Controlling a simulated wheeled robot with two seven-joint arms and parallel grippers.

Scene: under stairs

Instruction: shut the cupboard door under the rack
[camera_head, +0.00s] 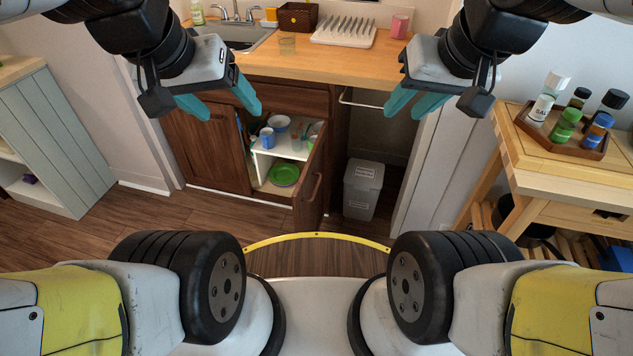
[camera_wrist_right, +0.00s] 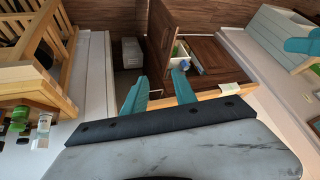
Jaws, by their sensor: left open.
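The brown wooden cupboard door (camera_head: 312,187) under the counter stands open, swung out toward me, with a bar handle on its face. The right wrist view also shows the open door (camera_wrist_right: 160,38). The white dish rack (camera_head: 344,31) sits on the counter above. Inside the open cupboard are a white shelf (camera_head: 285,149), bowls and a green plate (camera_head: 284,174). My left gripper (camera_head: 226,104) is open and empty, up and left of the door. My right gripper (camera_head: 408,107) is open and empty, up and right of it; its parted fingers show in the right wrist view (camera_wrist_right: 159,88).
A grey bin (camera_head: 362,188) stands in the recess right of the door, below a towel bar. A wooden cart (camera_head: 560,165) with bottles is at the right, a grey-green cabinet (camera_head: 50,140) at the left. The floor before the door shows no loose objects.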

